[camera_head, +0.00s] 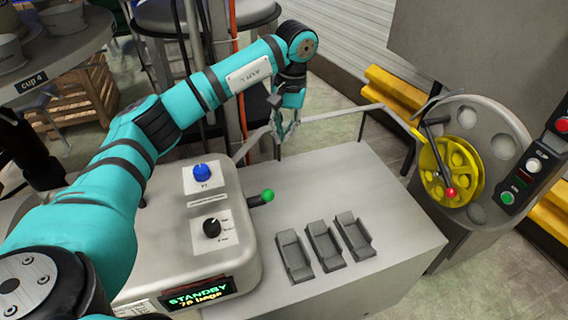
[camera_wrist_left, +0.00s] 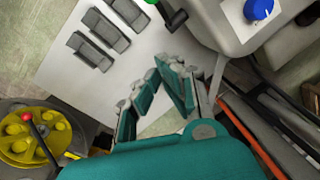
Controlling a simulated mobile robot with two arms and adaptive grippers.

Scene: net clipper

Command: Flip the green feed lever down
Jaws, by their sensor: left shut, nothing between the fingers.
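The green-knobbed feed lever (camera_head: 267,197) sticks out from the right side of the grey machine housing (camera_head: 160,245), next to the black dial. Its dark shaft runs almost level to the green ball. In the left wrist view the lever (camera_wrist_left: 174,17) shows at the top edge, its green ball partly cut off. My left gripper (camera_head: 284,135) hangs above the back edge of the grey table, behind and above the lever and apart from it. It is shut and empty. The fingers also show in the left wrist view (camera_wrist_left: 163,72). My right gripper is not in view.
A blue knob (camera_head: 202,173) and a black dial (camera_head: 212,228) sit on the housing, above a STANDBY display (camera_head: 188,297). Several grey clips (camera_head: 323,246) lie on the table. A yellow reel (camera_head: 450,172) with a red-knobbed crank stands at right.

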